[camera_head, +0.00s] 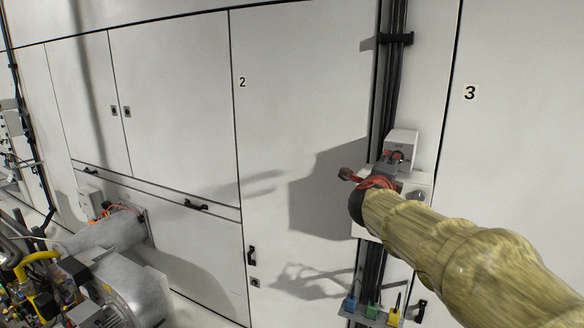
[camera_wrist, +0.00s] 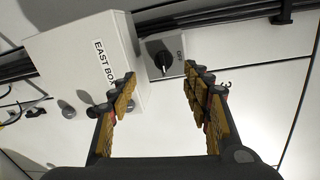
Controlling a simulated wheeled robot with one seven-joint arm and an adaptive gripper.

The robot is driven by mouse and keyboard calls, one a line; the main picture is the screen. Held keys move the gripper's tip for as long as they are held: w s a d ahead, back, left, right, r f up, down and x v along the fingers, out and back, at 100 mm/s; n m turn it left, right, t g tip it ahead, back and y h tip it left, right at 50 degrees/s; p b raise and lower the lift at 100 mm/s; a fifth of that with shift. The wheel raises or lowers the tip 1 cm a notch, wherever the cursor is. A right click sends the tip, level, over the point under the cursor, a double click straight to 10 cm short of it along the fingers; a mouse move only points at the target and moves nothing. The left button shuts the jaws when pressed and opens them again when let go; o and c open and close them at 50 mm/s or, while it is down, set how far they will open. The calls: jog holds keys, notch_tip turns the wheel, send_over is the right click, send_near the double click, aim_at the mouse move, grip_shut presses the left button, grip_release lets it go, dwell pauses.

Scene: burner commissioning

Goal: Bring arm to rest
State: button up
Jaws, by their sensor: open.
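My arm (camera_head: 450,245), in a yellowish cover, reaches in from the lower right in the head view toward the boxes on the wall. My gripper shows in the wrist view (camera_wrist: 162,82) with its two yellow-padded fingers spread apart and nothing between them. In the head view the gripper is mostly hidden behind the arm's end. In the wrist view, a pale box labelled EAST BOX (camera_wrist: 78,65) is behind and left of the left finger. A small grey plate with a black rotary switch (camera_wrist: 164,60) is beyond the gap between the fingertips. Whether a finger touches anything cannot be told.
Black cables (camera_head: 393,75) run down the wall between the panels marked 2 (camera_head: 290,120) and 3 (camera_head: 520,130). A shelf with blue, green and yellow items (camera_head: 372,315) is below the arm. Burner machinery (camera_head: 110,285) fills the lower left. Panel 2 has door handles.

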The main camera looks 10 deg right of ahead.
jog(key=s+a+f+n+y, duration=0.2)
jog(key=a+f+n+y, duration=0.7)
jog(key=a+f+n, duration=0.4)
jog(key=s+a+f+n+g+y+b, duration=0.2)
jog(key=s+a+f+n+g, duration=0.3)
jog(key=s, duration=0.4)
jog(key=s+f+n+g+b, duration=0.1)
jog(key=s+f+n+b, duration=0.1)
jog(key=s+f, duration=0.4)
jog(key=s+d+f+n+g+h+b, duration=0.1)
jog(key=s+f+n+b, duration=0.2)
jog(key=s, duration=1.1)
jog(key=s+d+f+n+g+h+b, duration=0.1)
jog(key=s+f+n+b, duration=0.2)
jog(key=s+f, duration=0.7)
jog(key=shift+s+f+g+b, duration=0.25)
jog(key=shift+f+g+b, duration=0.2)
jog(key=shift+b, duration=0.8)
